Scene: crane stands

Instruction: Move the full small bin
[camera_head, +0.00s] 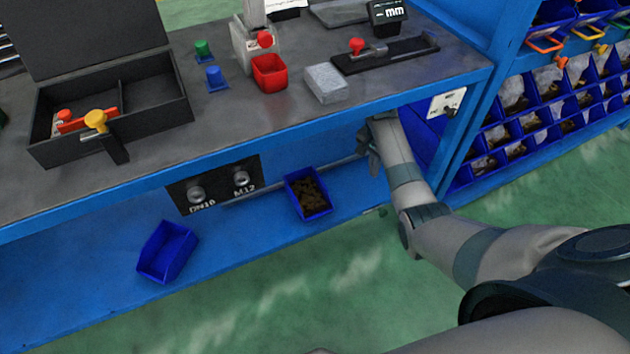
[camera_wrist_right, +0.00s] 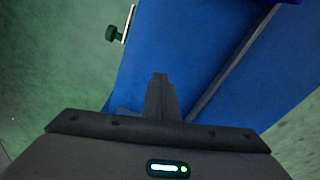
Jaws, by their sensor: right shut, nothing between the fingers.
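The full small bin (camera_head: 319,213) is blue and holds brown pieces. It stands on the blue lower shelf (camera_head: 100,262) under the workbench, near the shelf's front edge. My right gripper (camera_head: 372,166) is to the right of this bin, just under the bench top's front edge, and apart from the bin. In the right wrist view its fingers (camera_wrist_right: 160,80) are together with nothing between them, over a blue surface. A second blue bin (camera_head: 165,252) to the left on the shelf looks empty. My left gripper is out of view.
The bench top (camera_head: 235,130) carries a black open case (camera_head: 90,160), a red cup (camera_head: 268,72) and a grey block (camera_head: 325,83). A blue bench post (camera_head: 478,125) stands right of my arm. A rack of blue bins (camera_head: 540,120) is beyond. Green floor lies in front.

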